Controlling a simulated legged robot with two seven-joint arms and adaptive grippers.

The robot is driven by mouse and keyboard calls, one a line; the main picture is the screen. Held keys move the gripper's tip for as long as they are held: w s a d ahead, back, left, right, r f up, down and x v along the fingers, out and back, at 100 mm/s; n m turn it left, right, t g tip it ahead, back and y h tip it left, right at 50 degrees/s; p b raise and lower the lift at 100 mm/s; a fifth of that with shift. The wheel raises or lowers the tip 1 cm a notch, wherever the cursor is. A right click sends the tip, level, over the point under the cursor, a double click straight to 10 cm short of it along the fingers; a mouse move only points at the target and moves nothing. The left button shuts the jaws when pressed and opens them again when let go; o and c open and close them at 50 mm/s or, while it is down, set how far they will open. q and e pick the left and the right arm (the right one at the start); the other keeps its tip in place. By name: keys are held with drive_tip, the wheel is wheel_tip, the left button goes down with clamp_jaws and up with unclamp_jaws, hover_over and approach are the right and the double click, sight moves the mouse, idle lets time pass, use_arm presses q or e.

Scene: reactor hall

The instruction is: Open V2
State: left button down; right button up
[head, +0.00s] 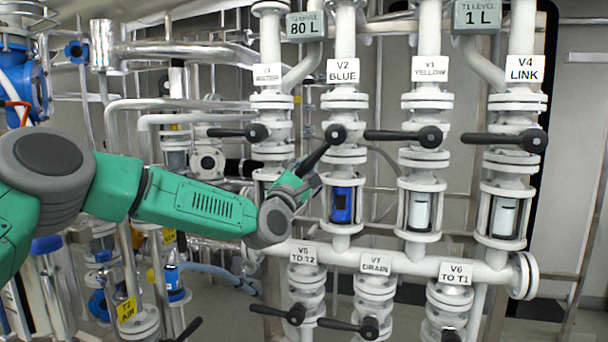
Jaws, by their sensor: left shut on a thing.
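The V2 valve, labelled "V2 BLUE" (343,71), is on a white vertical pipe in the middle of the head view. Its black lever (318,156) slants down and to the left from its round hub (336,134). My left gripper (303,178) is shut on the lower end of this lever, and the fingers partly hide that end. The sight glass (342,206) below V2 shows blue. My right gripper is not in view.
The V1 lever (232,132), V3 lever (396,136) and V4 lever (497,139) lie about horizontal on neighbouring pipes. Below run a white cross pipe (390,261) and V5, V7 and V6 (455,274). Displays read 80 L (305,27) and 1 L (478,16).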

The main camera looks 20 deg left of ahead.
use_arm(q)
drive_tip(key=shift+d+f, duration=0.3)
drive_tip(key=shift+f, duration=0.3)
drive_tip(key=c, duration=1.4)
unclamp_jaws()
drive_tip(key=shift+r, duration=0.1)
drive_tip(key=shift+a+r, duration=0.15)
drive_tip(key=shift+r, duration=0.05)
drive_tip(key=shift+s, duration=0.1)
drive_tip(key=v, duration=1.2)
